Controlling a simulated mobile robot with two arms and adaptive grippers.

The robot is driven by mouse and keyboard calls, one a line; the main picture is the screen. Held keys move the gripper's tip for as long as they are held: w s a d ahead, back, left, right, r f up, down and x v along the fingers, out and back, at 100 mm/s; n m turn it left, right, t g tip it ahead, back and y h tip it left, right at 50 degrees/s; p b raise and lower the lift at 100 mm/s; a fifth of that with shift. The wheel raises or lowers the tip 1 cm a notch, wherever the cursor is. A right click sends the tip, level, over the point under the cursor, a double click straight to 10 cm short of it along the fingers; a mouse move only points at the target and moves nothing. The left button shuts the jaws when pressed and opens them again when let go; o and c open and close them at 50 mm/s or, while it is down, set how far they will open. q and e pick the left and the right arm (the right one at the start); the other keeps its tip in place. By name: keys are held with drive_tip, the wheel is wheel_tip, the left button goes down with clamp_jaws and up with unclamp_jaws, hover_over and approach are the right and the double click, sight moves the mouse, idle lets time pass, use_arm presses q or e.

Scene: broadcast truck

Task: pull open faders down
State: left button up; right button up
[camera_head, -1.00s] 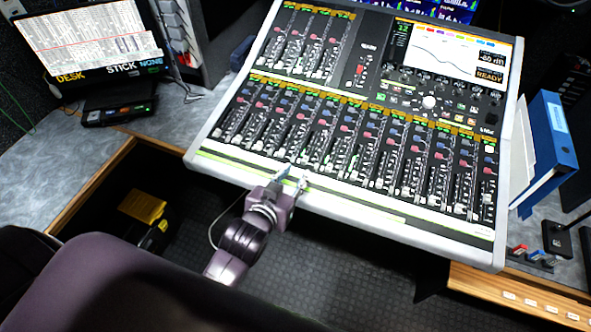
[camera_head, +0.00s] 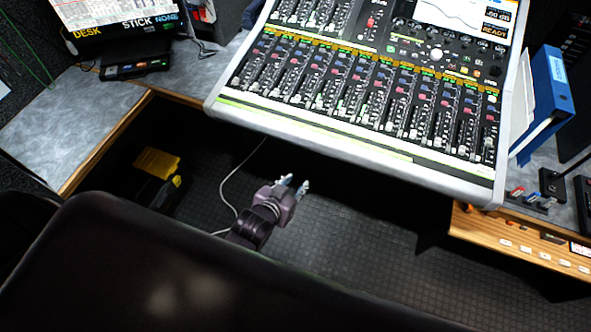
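The mixing console (camera_head: 330,128) stands at the top centre, tilted in the picture, with a pale rim along its front edge. Its lower bank of faders (camera_head: 370,107) runs across the panel, with knobs at differing heights; single positions are too small to read surely. An upper bank of faders (camera_head: 312,15) is cut by the top edge. My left gripper (camera_head: 294,184) is below the console's front edge in the picture, over the dark floor, apart from the console. Its fingers are spread and nothing is between them. My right gripper is not in view.
A blue binder (camera_head: 553,90) stands right of the console. A wooden-edged counter (camera_head: 520,240) lies lower right, a grey counter (camera_head: 60,125) at left with a black box (camera_head: 135,62). A yellow-and-black case (camera_head: 157,165) is on the floor. A pale cable (camera_head: 228,190) hangs near my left gripper.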

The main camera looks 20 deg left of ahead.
use_arm(q)
drive_tip(key=s+f+g, duration=0.1)
drive_tip(key=s+f, duration=0.4)
drive_tip(key=f, duration=0.3)
drive_tip(key=shift+f+g, duration=0.4)
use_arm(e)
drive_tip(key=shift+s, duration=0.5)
use_arm(q)
drive_tip(key=s+a+f+m+g, duration=0.1)
drive_tip(key=s+f+g, duration=0.1)
drive_tip(key=s+f, duration=0.7)
drive_tip(key=s+a+f+g, duration=0.2)
drive_tip(key=s+f, duration=0.6)
drive_tip(key=f, duration=0.1)
drive_tip(key=s+a+f+g, duration=0.2)
drive_tip(key=s+f, duration=0.1)
drive_tip(key=s, duration=0.6)
drive_tip(key=s+a+f+g+y, duration=0.1)
drive_tip(key=s+f, duration=0.3)
drive_tip(key=s, duration=0.5)
drive_tip(key=shift+a+f+g, duration=0.25)
drive_tip(key=shift+a+g, duration=0.25)
drive_tip(key=shift+a, duration=0.2)
